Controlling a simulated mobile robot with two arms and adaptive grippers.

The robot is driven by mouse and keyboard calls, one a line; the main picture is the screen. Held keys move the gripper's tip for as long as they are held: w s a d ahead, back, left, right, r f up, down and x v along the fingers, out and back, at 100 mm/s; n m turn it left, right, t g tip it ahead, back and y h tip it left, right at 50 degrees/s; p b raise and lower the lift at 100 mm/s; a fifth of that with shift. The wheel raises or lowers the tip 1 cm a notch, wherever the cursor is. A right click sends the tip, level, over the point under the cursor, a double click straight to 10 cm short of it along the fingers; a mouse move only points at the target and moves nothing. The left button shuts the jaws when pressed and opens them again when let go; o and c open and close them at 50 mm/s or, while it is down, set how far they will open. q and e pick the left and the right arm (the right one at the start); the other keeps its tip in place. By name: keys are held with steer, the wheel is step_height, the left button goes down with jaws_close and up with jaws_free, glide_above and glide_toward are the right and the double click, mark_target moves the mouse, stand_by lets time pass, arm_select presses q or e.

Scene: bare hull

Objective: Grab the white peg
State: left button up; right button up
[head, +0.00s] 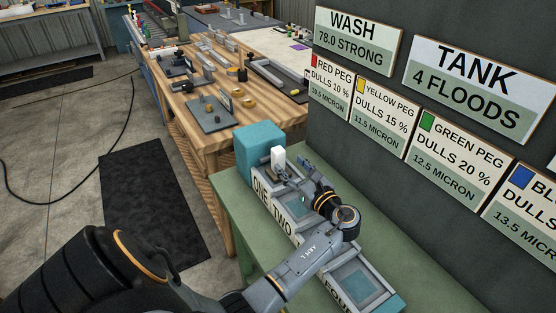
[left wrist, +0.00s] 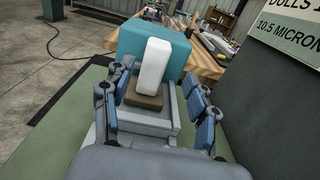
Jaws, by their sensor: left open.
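The white peg (head: 278,159) stands upright on a brown block in the first bay of a grey rack marked ONE, TWO and further on FOUR. In the left wrist view the white peg (left wrist: 153,65) looks slightly tilted, with the brown block (left wrist: 144,96) at its foot. My left gripper (head: 308,190) is over the rack on the near side of the peg. Its blue-padded fingers (left wrist: 157,84) are spread wide, one to each side of the peg in the wrist view, with nothing held. I cannot tell whether the peg is between the fingertips or beyond them. My right gripper is not in view.
A teal block (head: 259,148) stands just behind the peg. The rack (head: 372,268) sits on a green bench (head: 236,209) beside a dark wall with signs. A wooden workbench (head: 205,148) with parts stands beyond. The green strip left of the rack is clear.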

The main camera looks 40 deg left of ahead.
mark_target(281, 159)
arm_select(q)
steer(key=shift+x, duration=0.8)
steer(key=shift+a+r+p, duration=0.15)
steer(key=shift+a+p, duration=0.15)
steer(key=shift+a, duration=0.25)
steer(key=x, duration=0.2)
steer(key=p+x, duration=0.1)
steer(key=x, duration=0.1)
steer(key=shift+s+a+f, duration=0.1)
steer(key=shift+s+f, duration=0.05)
steer(key=shift+f, duration=0.15)
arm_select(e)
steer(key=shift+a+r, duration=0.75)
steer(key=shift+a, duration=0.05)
arm_select(q)
steer(key=c, duration=0.3)
jaws_close()
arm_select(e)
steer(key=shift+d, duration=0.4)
